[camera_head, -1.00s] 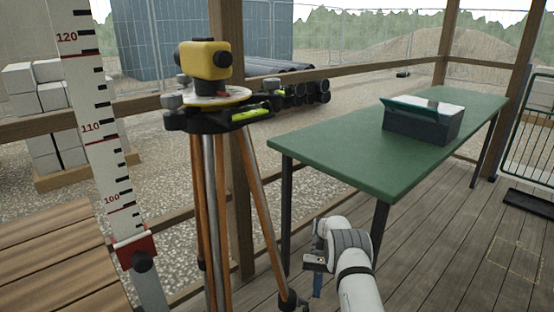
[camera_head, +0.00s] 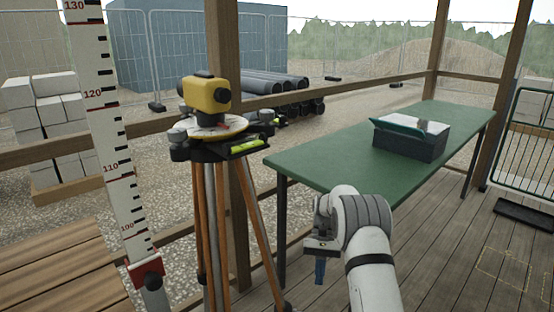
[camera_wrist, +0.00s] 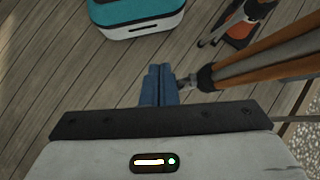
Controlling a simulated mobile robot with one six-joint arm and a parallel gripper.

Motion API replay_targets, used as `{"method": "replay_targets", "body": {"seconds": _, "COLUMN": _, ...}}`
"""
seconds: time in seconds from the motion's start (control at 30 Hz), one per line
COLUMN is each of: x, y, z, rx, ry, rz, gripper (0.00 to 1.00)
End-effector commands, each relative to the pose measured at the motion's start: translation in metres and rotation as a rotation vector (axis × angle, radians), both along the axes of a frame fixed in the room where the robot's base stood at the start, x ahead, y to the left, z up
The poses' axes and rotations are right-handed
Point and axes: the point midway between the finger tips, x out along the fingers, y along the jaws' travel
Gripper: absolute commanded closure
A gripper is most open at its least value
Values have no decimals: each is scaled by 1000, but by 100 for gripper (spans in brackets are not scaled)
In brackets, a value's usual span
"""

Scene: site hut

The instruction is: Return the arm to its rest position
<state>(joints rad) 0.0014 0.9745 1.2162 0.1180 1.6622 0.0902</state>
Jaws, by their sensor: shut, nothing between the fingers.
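My arm rises from the bottom of the head view, bent at the wrist, with my gripper (camera_head: 320,270) hanging down beside the table's near end. In the wrist view the two blue fingers of my gripper (camera_wrist: 160,72) lie side by side, shut, with nothing between them. They point over the wooden deck (camera_wrist: 75,85). A tripod leg (camera_wrist: 265,65) with a dark foot is close to the right of the fingertips in the wrist view; I cannot tell whether they touch.
A yellow level (camera_head: 206,95) stands on a tripod (camera_head: 210,200) left of my arm. A graduated staff (camera_head: 112,140) stands farther left. The green table (camera_head: 320,165) carries a dark box (camera_head: 410,143). A teal and white case (camera_wrist: 135,15) lies on the deck.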

Motion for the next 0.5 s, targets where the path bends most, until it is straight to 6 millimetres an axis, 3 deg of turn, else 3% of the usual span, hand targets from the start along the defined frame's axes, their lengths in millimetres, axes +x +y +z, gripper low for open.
{"method": "replay_targets", "body": {"seconds": 0.03, "x": -5, "y": -1, "z": 40, "rx": -2, "ry": -41, "rz": 2, "gripper": 100}}
{"method": "replay_targets", "body": {"seconds": 0.1, "x": -14, "y": -2, "z": 74, "rx": -7, "ry": -94, "rz": 6, "gripper": 100}}
{"method": "replay_targets", "body": {"seconds": 0.27, "x": -39, "y": -6, "z": 147, "rx": -20, "ry": -212, "rz": 16, "gripper": 100}}
{"method": "replay_targets", "body": {"seconds": 0.5, "x": -92, "y": -11, "z": 242, "rx": -38, "ry": -386, "rz": 35, "gripper": 100}}
